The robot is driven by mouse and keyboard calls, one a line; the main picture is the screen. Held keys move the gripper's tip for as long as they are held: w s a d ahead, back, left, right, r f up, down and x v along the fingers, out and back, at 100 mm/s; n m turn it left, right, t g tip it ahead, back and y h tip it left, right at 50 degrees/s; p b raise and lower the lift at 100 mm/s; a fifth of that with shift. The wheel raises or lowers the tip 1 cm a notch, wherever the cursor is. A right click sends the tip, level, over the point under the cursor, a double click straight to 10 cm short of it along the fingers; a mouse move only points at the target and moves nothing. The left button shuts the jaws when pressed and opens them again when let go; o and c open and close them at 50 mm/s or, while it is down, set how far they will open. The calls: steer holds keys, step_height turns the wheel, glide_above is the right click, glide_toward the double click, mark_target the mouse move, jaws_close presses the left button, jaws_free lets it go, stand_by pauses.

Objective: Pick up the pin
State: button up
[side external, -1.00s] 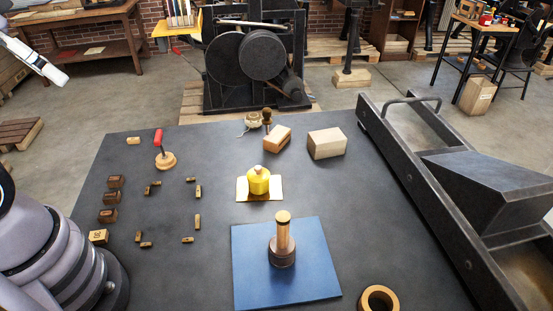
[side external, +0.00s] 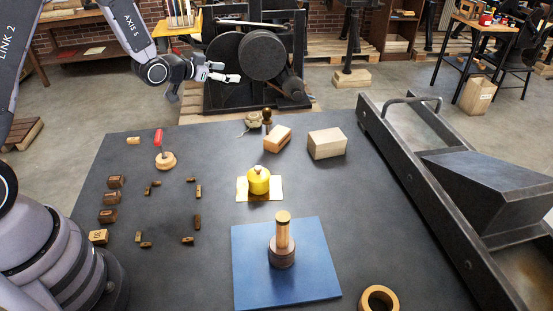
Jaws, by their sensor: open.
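My gripper (side external: 230,72) is at the upper left, in front of the black press with round wheels. It is raised, points to the right, and is open and empty. It is well apart from the cylinder, which is lower in the picture and to the right. Nothing hides the cylinder.
A yellow weight (side external: 258,181) sits on a small pale sheet behind the mat. A wooden ring (side external: 379,299) lies at the front right. A red-handled tool (side external: 160,143), wooden blocks (side external: 327,144) and several small type pieces stand about. A metal press frame (side external: 430,190) borders the right side.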

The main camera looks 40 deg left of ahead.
step_height(320, 180, down, 8)
steer(key=t+h, duration=0.2)
steer(key=t, duration=0.2)
glide_toward(267, 109)
steer(key=shift+n+h, duration=0.4)
steer(key=x, duration=0.6)
steer(key=f+x, duration=0.1)
steer(key=x, duration=0.3)
steer(key=shift+w+a+f, duration=0.1)
steer(key=shift+a+f, duration=0.05)
steer(key=shift+a, duration=0.1)
jaws_close()
